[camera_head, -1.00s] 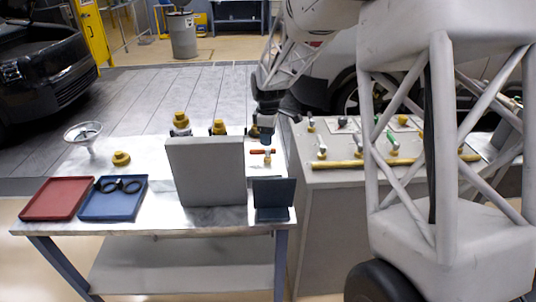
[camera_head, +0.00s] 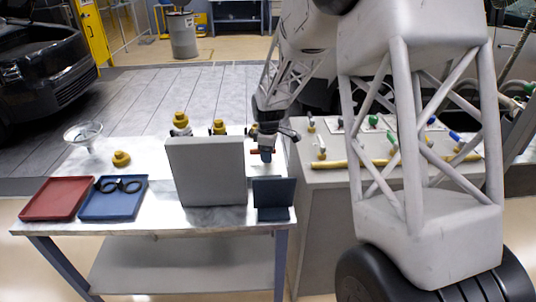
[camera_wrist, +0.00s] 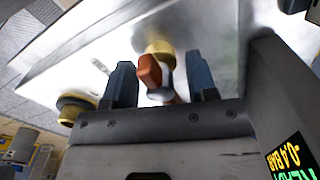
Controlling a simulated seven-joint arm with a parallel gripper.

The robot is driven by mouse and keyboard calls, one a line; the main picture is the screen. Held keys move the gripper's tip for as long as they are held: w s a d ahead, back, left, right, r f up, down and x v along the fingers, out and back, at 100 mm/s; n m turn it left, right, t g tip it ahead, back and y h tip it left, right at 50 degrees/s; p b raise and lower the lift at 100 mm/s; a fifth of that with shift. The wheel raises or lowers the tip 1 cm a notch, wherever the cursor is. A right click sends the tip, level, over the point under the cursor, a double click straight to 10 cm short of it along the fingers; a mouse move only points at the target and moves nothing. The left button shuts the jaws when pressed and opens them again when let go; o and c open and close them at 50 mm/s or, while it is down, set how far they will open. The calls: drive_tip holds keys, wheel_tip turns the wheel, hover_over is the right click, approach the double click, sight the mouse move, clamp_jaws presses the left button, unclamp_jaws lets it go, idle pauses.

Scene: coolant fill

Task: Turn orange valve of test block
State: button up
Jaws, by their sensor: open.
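The orange valve handle (camera_wrist: 150,70) shows in the wrist view between the two blue fingers of my gripper (camera_wrist: 162,84). A yellow fitting (camera_wrist: 160,48) is just behind it. The fingers stand apart on either side of the handle, and I cannot tell whether either touches it. In the head view my gripper (camera_head: 266,156) points down over the table behind the grey panel. Only a bit of the orange handle (camera_head: 254,151) shows to its left; the rest is hidden by the gripper.
The grey panel (camera_head: 207,172) and a dark stand (camera_head: 273,198) are close in front of my gripper. Yellow-capped fittings (camera_head: 181,122) stand behind the panel. A red tray (camera_head: 57,199), a blue tray (camera_head: 112,214) and a funnel (camera_head: 84,133) are at left. A second bench (camera_head: 325,178) is at right.

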drive_tip(key=shift+f, duration=0.35)
drive_tip(key=c, duration=0.9)
